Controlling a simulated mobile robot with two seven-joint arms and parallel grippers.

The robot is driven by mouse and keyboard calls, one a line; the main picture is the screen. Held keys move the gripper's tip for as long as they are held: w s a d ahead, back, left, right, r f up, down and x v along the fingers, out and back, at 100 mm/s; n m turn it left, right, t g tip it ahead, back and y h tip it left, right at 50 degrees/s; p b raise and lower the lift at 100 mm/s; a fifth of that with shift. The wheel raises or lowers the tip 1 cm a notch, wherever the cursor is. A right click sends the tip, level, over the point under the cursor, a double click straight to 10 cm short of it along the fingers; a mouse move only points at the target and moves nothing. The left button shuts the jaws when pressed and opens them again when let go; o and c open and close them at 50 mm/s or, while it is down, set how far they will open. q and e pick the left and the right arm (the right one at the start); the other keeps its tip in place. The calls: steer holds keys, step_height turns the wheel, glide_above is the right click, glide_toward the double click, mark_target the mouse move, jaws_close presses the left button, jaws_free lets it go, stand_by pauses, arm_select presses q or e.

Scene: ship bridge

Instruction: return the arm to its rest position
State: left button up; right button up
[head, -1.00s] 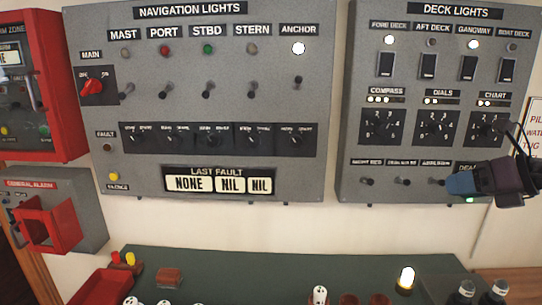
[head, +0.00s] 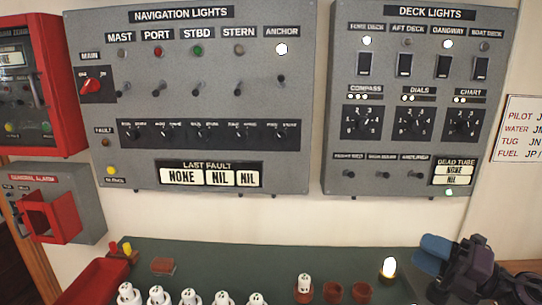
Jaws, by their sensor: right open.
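My right gripper (head: 474,268) is in the lower right of the head view, dark with a blue part beside it. It is open, and no object shows in it. It is in front of the right end of the green counter, below the deck lights panel (head: 330,110) and to the right of a lit lamp (head: 389,268). Its fingertips are hard to make out. My left gripper is not in view.
The navigation lights panel (head: 222,82) and red alarm boxes (head: 52,218) are on the wall. On the green counter (head: 215,262) are a red tray (head: 92,283), several white bulbs (head: 158,296) and reddish cups (head: 333,291). Bare wall separates panels and counter.

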steer(key=s+d+f+m+t+h, duration=0.1)
steer(key=s+f+m+t+h, duration=0.25)
steer(key=f+m+h, duration=0.55)
steer(key=s+d+f+m+t+h, duration=0.2)
steer(key=s+f+m+t+h, duration=0.15)
steer(key=f+m, duration=0.9)
steer(key=s+a+f+m+g+h, duration=0.3)
steer(key=s+a+f+m+g, duration=0.2)
steer(key=s+f+m+g, duration=0.2)
steer(key=s+f+m, duration=0.2)
steer(key=s+f, duration=0.2)
steer(key=f, duration=0.1)
steer(key=shift+s+f, duration=0.25)
steer(key=shift+f, duration=0.15)
